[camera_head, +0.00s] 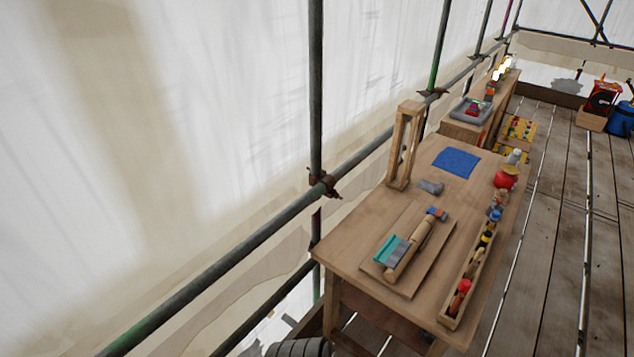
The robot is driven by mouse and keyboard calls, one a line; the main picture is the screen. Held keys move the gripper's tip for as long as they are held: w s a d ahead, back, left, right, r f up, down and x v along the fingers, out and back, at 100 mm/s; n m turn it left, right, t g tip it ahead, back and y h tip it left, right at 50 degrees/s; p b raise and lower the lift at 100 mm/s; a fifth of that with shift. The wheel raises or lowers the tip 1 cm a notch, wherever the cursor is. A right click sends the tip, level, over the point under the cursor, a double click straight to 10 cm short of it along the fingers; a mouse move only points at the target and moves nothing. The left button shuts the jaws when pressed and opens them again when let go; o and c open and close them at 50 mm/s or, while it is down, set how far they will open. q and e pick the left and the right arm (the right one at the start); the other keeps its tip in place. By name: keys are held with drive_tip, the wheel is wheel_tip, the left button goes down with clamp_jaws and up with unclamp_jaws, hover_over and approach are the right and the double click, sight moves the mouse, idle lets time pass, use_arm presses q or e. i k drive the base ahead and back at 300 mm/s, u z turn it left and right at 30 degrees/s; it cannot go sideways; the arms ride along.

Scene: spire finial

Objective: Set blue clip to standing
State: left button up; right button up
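A small blue piece (438,212) lies at the far end of a wooden roller-like piece (409,249) on a board on the near workbench; it may be the blue clip, but it is too small to tell. Another small blue thing (495,214) is at the far end of the long narrow tray on the bench's right side. I cannot make out whether either is standing or lying. Neither of my grippers shows in the head view.
The near workbench (345,243) holds a flat board (432,265), a teal-edged scraper (391,251), a blue cloth (456,162), an upright wooden frame (391,155), a red pot (506,178) and a filled tray (448,318). Scaffold rails run along the left; plank floor (560,250) is open at right.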

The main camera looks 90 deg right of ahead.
sight(431, 210)
drive_tip(key=z, duration=3.85)
